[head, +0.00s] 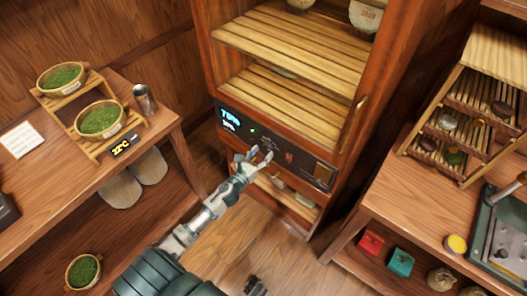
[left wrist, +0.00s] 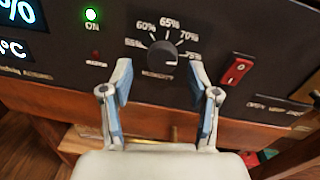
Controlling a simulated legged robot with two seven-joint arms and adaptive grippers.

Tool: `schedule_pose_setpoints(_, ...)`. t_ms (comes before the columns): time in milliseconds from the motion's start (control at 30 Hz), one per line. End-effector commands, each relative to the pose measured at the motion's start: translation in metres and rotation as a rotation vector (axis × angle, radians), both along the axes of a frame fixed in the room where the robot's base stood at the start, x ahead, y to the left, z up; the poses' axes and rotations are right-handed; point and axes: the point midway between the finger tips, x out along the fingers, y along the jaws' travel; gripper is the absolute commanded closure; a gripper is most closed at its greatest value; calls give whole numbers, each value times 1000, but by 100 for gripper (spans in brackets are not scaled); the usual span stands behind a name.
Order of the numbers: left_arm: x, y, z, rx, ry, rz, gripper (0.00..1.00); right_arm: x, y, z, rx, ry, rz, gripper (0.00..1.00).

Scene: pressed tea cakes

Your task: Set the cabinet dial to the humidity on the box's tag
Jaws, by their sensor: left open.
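The wooden cabinet (head: 338,165) stands in the middle of the head view, with a dark control panel (head: 226,122) across its front. In the left wrist view the round humidity dial (left wrist: 161,52) sits among marks from 55% to 75%. I cannot make out a humidity tag.
A green lamp (left wrist: 91,14) and a red switch (left wrist: 237,71) flank the dial. The left table (head: 62,185) holds tea bowls and a metal cup (head: 144,98). A red box (head: 370,243) and a teal box (head: 400,261) sit on the right table's lower shelf.

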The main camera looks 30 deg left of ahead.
Motion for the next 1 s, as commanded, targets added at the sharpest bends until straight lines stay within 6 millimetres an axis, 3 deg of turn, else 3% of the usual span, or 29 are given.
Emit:
schedule_pose_setpoints(200, 16, 0, 0, 1, 0, 0, 40, 2, 1, 8, 3, -15, 0, 60)
schedule_pose_setpoints(467, 17, 1, 0, -1, 0, 0, 40, 0, 0, 7, 3, -9, -1, 60)
schedule_pose_setpoints(700, 16, 1, 0, -1, 0, 1, 100, -1, 0, 6, 2, -6, -1, 60)
schedule_pose_setpoints(1000, 16, 2, 0, -25, 3, 3, 100, -1, 0, 5, 1, -7, -1, 60)
